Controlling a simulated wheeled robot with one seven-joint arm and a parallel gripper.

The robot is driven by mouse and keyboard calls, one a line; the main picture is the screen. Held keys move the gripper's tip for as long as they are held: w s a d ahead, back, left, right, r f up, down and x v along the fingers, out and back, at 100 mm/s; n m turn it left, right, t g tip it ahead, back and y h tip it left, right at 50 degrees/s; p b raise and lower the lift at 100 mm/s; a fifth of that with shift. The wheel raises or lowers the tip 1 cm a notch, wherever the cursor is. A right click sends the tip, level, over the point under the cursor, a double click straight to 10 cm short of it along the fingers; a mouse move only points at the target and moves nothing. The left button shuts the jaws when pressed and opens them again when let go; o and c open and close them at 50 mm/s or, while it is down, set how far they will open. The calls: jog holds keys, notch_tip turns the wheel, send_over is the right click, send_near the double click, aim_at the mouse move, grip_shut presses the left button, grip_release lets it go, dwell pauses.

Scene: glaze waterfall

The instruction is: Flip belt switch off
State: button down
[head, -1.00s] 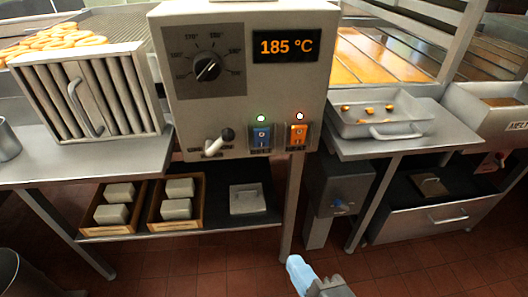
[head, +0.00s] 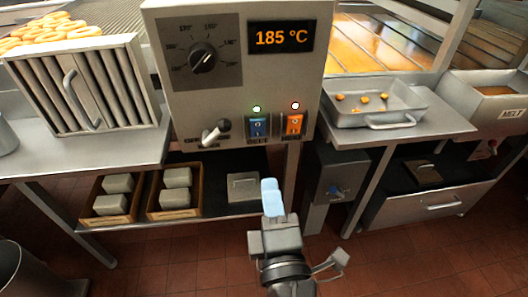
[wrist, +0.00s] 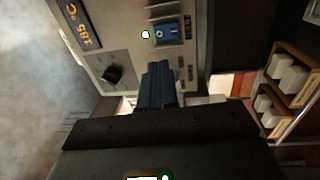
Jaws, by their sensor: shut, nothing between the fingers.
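The blue belt rocker switch (head: 258,127) sits low on the front of the grey control panel (head: 195,105), with a lit green lamp (head: 257,109) above it. It also shows in the wrist view (wrist: 167,31), beyond my fingertips. My gripper (head: 271,192) is shut and empty, with light-blue fingertips pointing up, below the panel in the head view. In the wrist view my shut fingers (wrist: 157,75) point toward the panel near the blue switch. They look apart from the switch.
An orange rocker switch (head: 294,123) with a lit lamp is just right of the blue one. A lever (head: 216,131) juts out to the left. A dial (head: 202,57) and a 185 °C display (head: 284,38) are above. A metal tray (head: 375,105) stands right.

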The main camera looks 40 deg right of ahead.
aim_at(258, 124)
jog(key=p+x, duration=0.4)
jog(key=x, duration=0.8)
jog(key=shift+w+d+r, duration=0.2)
jog(key=shift+w, duration=0.05)
jog(key=shift+w+d, duration=0.25)
jog(key=shift+w, duration=0.2)
jog(key=shift+f, duration=0.1)
jog(key=shift+w+d, duration=0.1)
jog(key=shift+w, duration=0.05)
